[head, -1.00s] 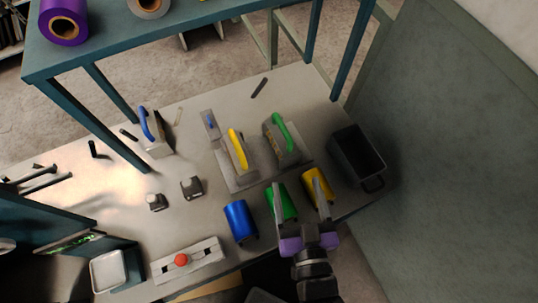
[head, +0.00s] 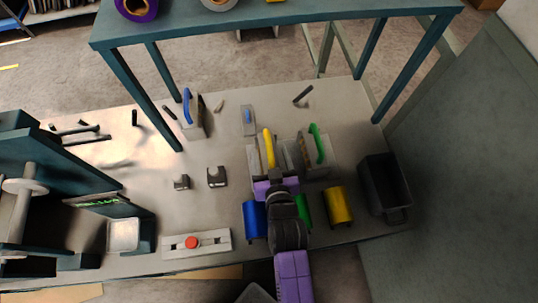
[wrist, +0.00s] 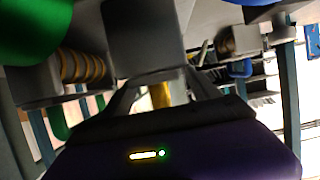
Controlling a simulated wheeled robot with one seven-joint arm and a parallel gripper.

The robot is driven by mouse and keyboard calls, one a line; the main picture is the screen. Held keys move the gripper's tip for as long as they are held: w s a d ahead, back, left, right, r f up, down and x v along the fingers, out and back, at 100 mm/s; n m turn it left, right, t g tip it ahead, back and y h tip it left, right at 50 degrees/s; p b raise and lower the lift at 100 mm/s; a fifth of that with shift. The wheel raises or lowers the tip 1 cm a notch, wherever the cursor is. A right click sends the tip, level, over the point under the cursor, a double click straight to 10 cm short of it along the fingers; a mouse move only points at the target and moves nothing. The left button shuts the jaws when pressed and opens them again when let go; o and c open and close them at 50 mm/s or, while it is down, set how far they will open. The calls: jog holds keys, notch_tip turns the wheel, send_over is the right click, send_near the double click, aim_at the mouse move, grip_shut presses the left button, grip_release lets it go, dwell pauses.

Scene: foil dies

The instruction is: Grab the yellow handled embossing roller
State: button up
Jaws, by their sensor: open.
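The yellow-handled embossing roller, with its yellow handle (head: 268,146) on a grey body, stands on a grey tray on the workbench in the head view. My gripper (head: 268,160) is open, reaching in from the front at the near part of this handle. In the wrist view my gripper (wrist: 160,92) has its fingers apart, and a yellow piece (wrist: 160,95) shows between them. I cannot tell whether the fingers touch it. The gripper and wrist hide the roller's near end in the head view.
The green-handled tool (head: 316,144) stands close on the right. A blue-handled one (head: 188,108) is farther left. Blue (head: 254,220) and yellow (head: 338,206) rolls lie in front, with a green roll (head: 303,210) partly behind my arm. A dark bin (head: 370,185) is at right.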

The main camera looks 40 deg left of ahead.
jog(key=shift+x, duration=1.05)
grip_shut()
jog(key=shift+w+r, duration=0.15)
jog(key=shift+r, duration=0.05)
